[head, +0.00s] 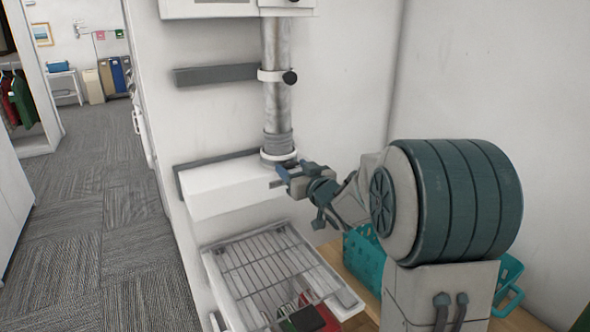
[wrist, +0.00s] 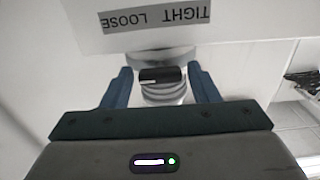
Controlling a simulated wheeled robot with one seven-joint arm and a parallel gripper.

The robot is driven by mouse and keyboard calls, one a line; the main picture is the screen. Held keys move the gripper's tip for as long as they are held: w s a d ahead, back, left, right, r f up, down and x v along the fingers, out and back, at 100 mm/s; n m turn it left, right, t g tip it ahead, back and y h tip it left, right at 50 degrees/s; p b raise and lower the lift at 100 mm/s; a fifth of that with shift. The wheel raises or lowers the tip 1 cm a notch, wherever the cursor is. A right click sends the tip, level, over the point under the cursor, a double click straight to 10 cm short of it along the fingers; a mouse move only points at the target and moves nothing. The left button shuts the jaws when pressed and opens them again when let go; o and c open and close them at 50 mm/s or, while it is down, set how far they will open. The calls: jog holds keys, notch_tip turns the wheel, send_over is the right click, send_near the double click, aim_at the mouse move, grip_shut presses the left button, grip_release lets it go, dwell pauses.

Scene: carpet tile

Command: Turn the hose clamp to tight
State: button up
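The hose clamp (head: 278,157) is a pale ring around the ribbed lower end of the metal duct, low on the wall. Its black knob (wrist: 160,75) shows in the wrist view, with a pale line across it; my gripper hides it in the head view. My gripper (head: 277,175) is close to the clamp. In the wrist view the two fingers of my gripper (wrist: 163,82) are apart, one on each side of the knob, with visible gaps. A grey label (wrist: 155,18) reads TIGHT LOOSE upside down, with TIGHT toward the right.
A second pale clamp with a black knob (head: 290,77) sits higher on the duct (head: 277,105). A white box (head: 230,190) juts from the wall beside my gripper. Below are a wire rack (head: 250,265) and a teal basket (head: 365,265). Carpet floor (head: 110,240) is open at left.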

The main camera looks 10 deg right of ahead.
jog(key=shift+o, duration=0.3)
jog(key=v, duration=1.4)
jog(key=shift+w+r+p, duration=0.1)
jog(key=shift+p, duration=0.2)
jog(key=s+d+r+m+g+h+p, duration=0.2)
jog(key=s+r+m+g+h+p, duration=0.15)
jog(key=s+g+h+p, duration=0.45)
jog(key=s+a+g+y+p, duration=0.1)
jog(key=s+a+g+p, duration=0.2)
jog(key=s, duration=0.4)
jog(key=s+a+g+y+p, duration=0.1)
jog(key=s+a+g+p, duration=0.2)
jog(key=s, duration=0.4)
jog(key=shift+s+a+r+p, duration=0.2)
jog(key=shift+a+r+p, duration=0.1)
jog(key=shift+a+p, duration=0.1)
jog(key=shift+d, duration=0.1)
jog(key=shift+c, duration=0.3)
